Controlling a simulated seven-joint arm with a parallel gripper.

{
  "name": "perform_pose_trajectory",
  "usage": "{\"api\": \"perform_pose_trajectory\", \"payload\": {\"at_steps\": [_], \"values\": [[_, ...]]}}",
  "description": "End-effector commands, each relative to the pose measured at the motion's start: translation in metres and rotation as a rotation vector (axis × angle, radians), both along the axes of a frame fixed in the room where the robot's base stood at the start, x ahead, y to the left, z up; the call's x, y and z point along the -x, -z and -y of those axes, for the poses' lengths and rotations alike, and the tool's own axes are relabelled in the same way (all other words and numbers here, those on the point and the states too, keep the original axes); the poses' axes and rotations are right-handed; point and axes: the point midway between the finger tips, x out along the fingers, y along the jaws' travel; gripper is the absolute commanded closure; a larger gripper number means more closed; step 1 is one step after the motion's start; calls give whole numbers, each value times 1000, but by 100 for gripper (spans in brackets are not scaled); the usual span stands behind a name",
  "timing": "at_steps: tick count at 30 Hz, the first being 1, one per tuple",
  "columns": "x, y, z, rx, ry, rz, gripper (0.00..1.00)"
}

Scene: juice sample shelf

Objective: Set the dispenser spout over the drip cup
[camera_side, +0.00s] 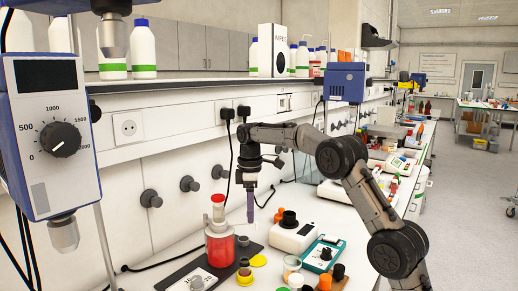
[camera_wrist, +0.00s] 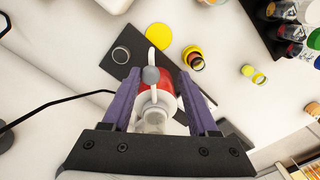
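The dispenser (camera_side: 220,245) is a jar of red liquid with a white neck and a red-topped head, upright on a dark mat. In the wrist view the dispenser (camera_wrist: 160,88) lies below and between my fingers, and its white spout (camera_wrist: 151,33) points up the picture. My gripper (camera_side: 250,206) points down, above and right of the dispenser in the side view. In the wrist view my gripper (camera_wrist: 165,85) is open, with purple fingers apart and empty.
Cups, a teal-edged device (camera_side: 323,254) and a white device (camera_side: 293,234) crowd the right. A black cable (camera_wrist: 60,108) runs left of the dispenser. Wall knobs (camera_side: 151,198) stand behind.

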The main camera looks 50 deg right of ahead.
Motion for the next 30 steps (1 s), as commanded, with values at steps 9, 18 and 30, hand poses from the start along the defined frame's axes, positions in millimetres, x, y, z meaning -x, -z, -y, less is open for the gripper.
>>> {"api": "perform_pose_trajectory", "payload": {"at_steps": [9,18,30], "values": [[14,0,-26,0,305,-1,41],[19,0,-52,0,588,0,41],[16,-28,-72,-1,829,4,41]]}}
